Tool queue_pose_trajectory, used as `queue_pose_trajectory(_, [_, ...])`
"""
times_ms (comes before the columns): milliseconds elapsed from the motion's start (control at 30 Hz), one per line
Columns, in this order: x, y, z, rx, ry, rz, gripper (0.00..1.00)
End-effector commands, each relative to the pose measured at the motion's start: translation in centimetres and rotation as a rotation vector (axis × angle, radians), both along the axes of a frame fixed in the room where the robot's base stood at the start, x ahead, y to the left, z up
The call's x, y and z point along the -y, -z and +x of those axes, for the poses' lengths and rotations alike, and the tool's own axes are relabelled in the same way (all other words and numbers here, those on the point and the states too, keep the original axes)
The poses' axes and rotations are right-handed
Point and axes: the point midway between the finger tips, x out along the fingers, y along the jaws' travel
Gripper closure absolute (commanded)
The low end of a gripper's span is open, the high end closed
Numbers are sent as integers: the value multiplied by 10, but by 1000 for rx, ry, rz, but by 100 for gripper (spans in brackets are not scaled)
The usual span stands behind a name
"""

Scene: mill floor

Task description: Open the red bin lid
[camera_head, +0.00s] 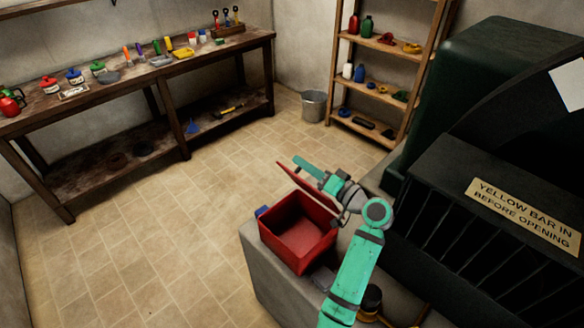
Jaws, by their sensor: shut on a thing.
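The red bin (291,242) stands on a grey block (256,268) in the lower middle of the head view. Its inside shows, and it looks empty. The red lid (296,180) is tilted up and away from the bin's mouth, along its far side. My gripper (322,182) is at the lid, shut on it, at the end of my teal arm. The arm comes in from the lower right and hides part of the lid and of the bin's right side. The exact contact between the fingers and the lid is too small to tell.
A dark machine (480,160) with a sign stands close on the right. A wooden workbench (130,84) with tools and pots runs along the back left. A shelf (368,130) and a metal bucket (314,105) are at the back. The tiled floor is clear.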

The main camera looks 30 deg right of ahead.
Motion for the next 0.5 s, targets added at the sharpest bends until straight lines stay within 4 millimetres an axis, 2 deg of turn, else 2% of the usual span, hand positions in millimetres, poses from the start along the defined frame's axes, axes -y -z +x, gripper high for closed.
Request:
queue_pose_trajectory(400, [4, 4, -1, -9, 4, 5, 100])
queue_pose_trajectory(433, [4, 4, -1, -9, 4, 5, 85])
queue_pose_trajectory(500, [4, 4, -1, -8, 5, 5, 71])
